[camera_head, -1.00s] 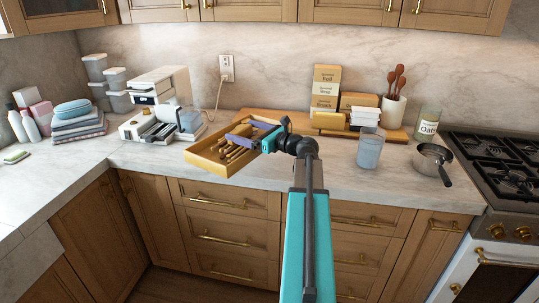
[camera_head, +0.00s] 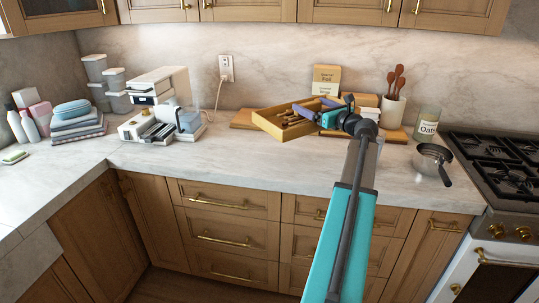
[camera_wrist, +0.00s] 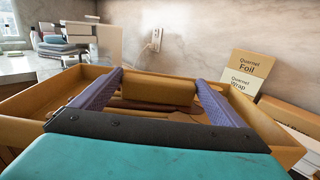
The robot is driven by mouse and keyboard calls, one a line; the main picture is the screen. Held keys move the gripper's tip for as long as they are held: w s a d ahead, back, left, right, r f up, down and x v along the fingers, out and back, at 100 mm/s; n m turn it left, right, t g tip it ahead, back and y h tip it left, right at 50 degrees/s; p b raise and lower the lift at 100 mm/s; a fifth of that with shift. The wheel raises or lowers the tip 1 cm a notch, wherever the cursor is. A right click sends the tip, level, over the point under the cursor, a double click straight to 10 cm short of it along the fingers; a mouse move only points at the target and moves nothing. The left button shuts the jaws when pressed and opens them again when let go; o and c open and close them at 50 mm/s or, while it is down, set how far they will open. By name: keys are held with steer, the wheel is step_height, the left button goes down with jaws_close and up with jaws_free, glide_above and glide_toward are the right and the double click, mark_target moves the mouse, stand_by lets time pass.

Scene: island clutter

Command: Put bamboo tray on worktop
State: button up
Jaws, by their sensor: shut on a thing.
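The bamboo tray (camera_head: 273,129) is a shallow wooden box with wooden utensils and a tan block inside. It is held up in front of the back wall, over the wooden board. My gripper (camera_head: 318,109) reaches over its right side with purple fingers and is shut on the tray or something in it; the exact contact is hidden. In the wrist view the tray (camera_wrist: 30,100) surrounds both fingers of the gripper (camera_wrist: 160,90), with the tan block between them. The worktop (camera_head: 240,160) is pale marble, with a broad bare stretch in front of the tray.
A coffee machine (camera_head: 160,90) stands left of the tray. Foil and wrap boxes (camera_head: 326,76), a utensil crock (camera_head: 392,110), an oats jar (camera_head: 427,124) and a saucepan (camera_head: 431,157) stand to the right. The stove (camera_head: 500,165) is at far right.

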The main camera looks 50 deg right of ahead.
step_height(320, 180, down, 14)
steer(key=p, duration=0.1)
steer(key=shift+p, duration=0.35)
stand_by(0.6)
steer(key=shift+f, duration=0.15)
steer(key=shift+f, duration=1.8)
steer(key=shift+f, duration=0.1)
steer(key=o, duration=1.8)
steer(key=shift+a, duration=0.1)
steer(key=shift+c, duration=0.2)
steer(key=shift+p, duration=0.3)
steer(key=b+v, duration=0.2)
steer(key=v, duration=1)
